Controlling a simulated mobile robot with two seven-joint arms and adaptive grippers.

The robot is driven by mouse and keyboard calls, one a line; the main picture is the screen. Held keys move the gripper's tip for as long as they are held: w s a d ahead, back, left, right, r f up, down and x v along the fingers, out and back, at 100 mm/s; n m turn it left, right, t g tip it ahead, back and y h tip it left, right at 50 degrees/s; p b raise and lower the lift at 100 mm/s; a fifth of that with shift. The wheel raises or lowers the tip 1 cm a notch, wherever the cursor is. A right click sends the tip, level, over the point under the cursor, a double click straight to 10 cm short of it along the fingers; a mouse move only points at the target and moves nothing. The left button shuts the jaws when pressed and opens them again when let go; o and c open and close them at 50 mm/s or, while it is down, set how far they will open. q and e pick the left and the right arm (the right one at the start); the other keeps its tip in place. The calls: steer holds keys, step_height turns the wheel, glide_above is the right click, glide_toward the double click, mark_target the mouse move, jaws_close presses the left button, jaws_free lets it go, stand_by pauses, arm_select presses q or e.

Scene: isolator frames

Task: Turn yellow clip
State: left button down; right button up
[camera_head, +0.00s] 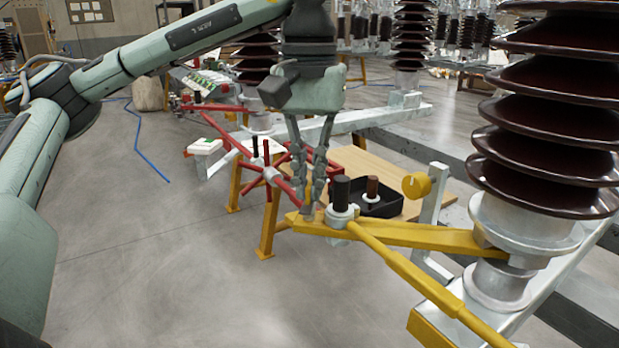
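The yellow clip (425,234) is a set of long yellow bars in the right half of the head view. One bar runs from the grey base of the brown insulator to a tip at the left; another slopes down to the lower right from a metal pivot with a black post. My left gripper (309,205) points down over the clip's left tip, just left of that post. Its two fingers are close together at the yellow metal. I cannot tell whether they touch or pinch it. My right gripper is not in view.
A large ribbed brown insulator (548,125) stands close at the right. A black tray (385,200) rests on a wooden table (410,206) behind the clip. Red bars (250,165) spread behind and left of my gripper. Open grey floor (160,260) lies at lower left.

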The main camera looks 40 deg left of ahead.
arm_select(q)
steer(key=shift+n, duration=2.2)
steer(key=n+p, duration=0.2)
steer(key=n, duration=0.4)
steer(key=shift+r+p, duration=0.1)
steer(key=shift+p, duration=0.3)
steer(key=n+p, duration=0.1)
steer(key=n, duration=0.3)
steer(key=shift+n+p, duration=0.55)
steer(key=shift+n, duration=1.15)
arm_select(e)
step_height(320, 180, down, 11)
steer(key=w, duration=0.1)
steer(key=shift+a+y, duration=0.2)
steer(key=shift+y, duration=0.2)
arm_select(q)
steer(key=c, duration=1.9)
jaws_free()
steer(key=shift+c, duration=0.2)
